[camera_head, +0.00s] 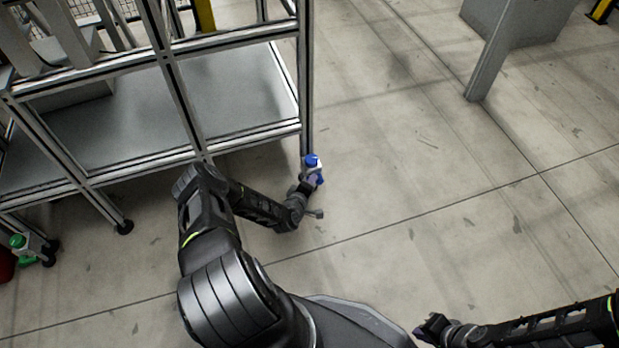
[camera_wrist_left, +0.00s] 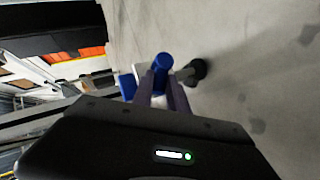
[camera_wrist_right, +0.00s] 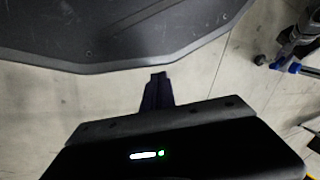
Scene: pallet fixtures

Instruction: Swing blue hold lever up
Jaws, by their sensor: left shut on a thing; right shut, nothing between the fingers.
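The blue hold lever (camera_head: 312,160) shows as a blue knob with a white part under it, low at the near right corner post of the metal rack. In the left wrist view the blue knob (camera_wrist_left: 162,62) lies at the fingertips, with a second blue piece (camera_wrist_left: 128,86) beside it. My left gripper (camera_head: 312,178) is shut on the lever; its fingers hide part of it. My right gripper (camera_head: 430,326) is away at the bottom right, shut and empty; its closed fingers (camera_wrist_right: 157,90) show in the right wrist view.
The metal frame rack (camera_head: 225,138) with grey shelves stands at the left, close to my left gripper. A similar green-topped part (camera_head: 18,241) sits at the rack's far left foot. A grey post (camera_head: 489,72) stands at the upper right.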

